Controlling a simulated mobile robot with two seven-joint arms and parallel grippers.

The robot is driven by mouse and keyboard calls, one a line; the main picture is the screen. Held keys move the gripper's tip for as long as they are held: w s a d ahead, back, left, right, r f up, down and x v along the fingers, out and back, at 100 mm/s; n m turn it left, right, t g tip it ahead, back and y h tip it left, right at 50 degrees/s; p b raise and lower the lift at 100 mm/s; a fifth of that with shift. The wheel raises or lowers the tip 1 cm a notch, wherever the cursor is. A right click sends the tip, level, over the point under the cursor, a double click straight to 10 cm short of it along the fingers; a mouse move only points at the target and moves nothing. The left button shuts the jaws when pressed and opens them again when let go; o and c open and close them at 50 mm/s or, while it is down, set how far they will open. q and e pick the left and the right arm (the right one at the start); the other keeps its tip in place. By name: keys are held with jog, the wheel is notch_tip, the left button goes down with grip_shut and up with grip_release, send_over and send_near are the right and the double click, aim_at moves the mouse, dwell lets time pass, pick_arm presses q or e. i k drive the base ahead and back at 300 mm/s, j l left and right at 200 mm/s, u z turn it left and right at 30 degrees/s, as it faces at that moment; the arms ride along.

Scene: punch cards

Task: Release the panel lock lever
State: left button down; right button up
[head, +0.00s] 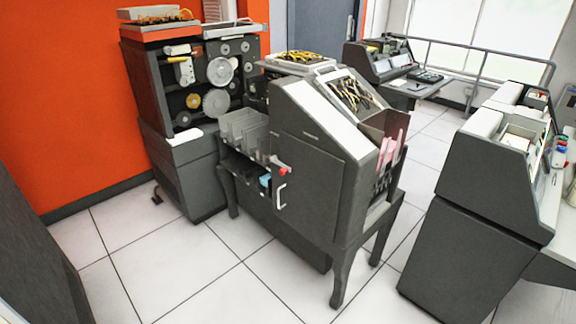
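A dark grey punch-card machine (318,195) with a light sloped top stands on legs in the middle of the head view. On its near left edge is a small red-tipped lever-like part (278,163). Below it is a white bar handle (281,196) on the side panel. The part is too small to tell for certain that it is the panel lock lever, or how it is set. The side panel looks closed. Neither of my grippers is in view.
Grey card trays (243,128) are on the machine's left side. A taller machine with gears (207,85) stands behind it, by the orange wall (75,110). Another grey console (480,215) is at the right. The tiled floor (185,280) in front is clear.

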aim_at(274, 160)
jog(key=i+l+z, duration=0.15)
jog(key=i, duration=0.85)
